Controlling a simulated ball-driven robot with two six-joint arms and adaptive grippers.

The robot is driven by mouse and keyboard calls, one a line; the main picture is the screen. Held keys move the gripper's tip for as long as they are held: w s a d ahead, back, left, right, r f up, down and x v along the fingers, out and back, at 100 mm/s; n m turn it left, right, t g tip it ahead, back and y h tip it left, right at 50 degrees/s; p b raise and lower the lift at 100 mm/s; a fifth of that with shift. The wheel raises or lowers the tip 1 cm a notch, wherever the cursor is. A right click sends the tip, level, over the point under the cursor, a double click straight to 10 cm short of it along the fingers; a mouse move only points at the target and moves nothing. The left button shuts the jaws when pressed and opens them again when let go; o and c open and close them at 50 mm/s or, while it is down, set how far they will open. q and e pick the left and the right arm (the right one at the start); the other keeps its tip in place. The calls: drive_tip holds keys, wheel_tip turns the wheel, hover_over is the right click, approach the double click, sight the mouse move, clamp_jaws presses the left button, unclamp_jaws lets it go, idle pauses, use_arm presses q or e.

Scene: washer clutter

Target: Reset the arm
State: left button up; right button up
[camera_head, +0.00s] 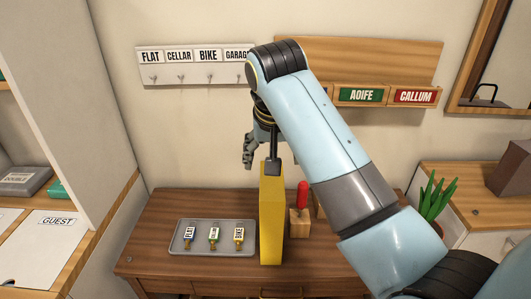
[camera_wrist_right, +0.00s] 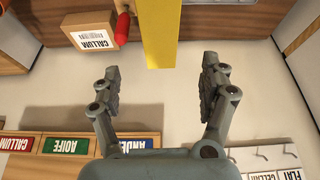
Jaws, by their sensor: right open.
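My right arm reaches in from the right in the head view. Its gripper (camera_head: 260,155) is above the back of the wooden table, at the top end of an upright yellow block (camera_head: 271,222). In the right wrist view the gripper (camera_wrist_right: 161,68) is open, with its two fingers spread wide. The yellow block (camera_wrist_right: 172,32) lies ahead, in line with the gap, and nothing is gripped. My left gripper is not in view.
A grey tray (camera_head: 205,250) with several labelled key tags is on the table (camera_head: 165,215). A red-handled item (camera_head: 302,195) stands right of the block. A hook rack (camera_head: 190,78) and a shelf with AOIFE (camera_head: 361,95) and CALLUM (camera_head: 414,97) labels hang behind. A plant (camera_head: 434,205) is at right.

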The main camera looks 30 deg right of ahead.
drive_tip(key=s, duration=0.1)
drive_tip(key=s+f, duration=0.1)
drive_tip(key=shift+s+d+f+n, duration=0.3)
drive_tip(key=shift+s, duration=0.1)
drive_tip(key=s+f+n+y, duration=0.15)
drive_tip(key=s+n, duration=0.45)
drive_tip(key=s, duration=1.8)
drive_tip(key=s+d+f+g+b, duration=0.2)
drive_tip(key=f+b, duration=1.1)
drive_tip(key=f, duration=2.6)
drive_tip(key=s+d+f+b, duration=0.1)
drive_tip(key=s+f+b, duration=0.4)
drive_tip(key=s+f, duration=0.4)
drive_tip(key=s+d+f+b, duration=0.1)
drive_tip(key=s+f+b, duration=0.5)
drive_tip(key=f, duration=1.3)
drive_tip(key=s, duration=0.3)
drive_tip(key=shift+s+f+g+b, duration=0.2)
drive_tip(key=shift+g+b, duration=0.1)
drive_tip(key=shift+g, duration=0.1)
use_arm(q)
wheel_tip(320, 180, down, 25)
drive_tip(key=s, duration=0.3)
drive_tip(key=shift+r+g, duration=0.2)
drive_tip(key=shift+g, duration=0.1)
use_arm(e)
drive_tip(key=shift+d+r, duration=0.1)
drive_tip(key=shift+c, duration=0.2)
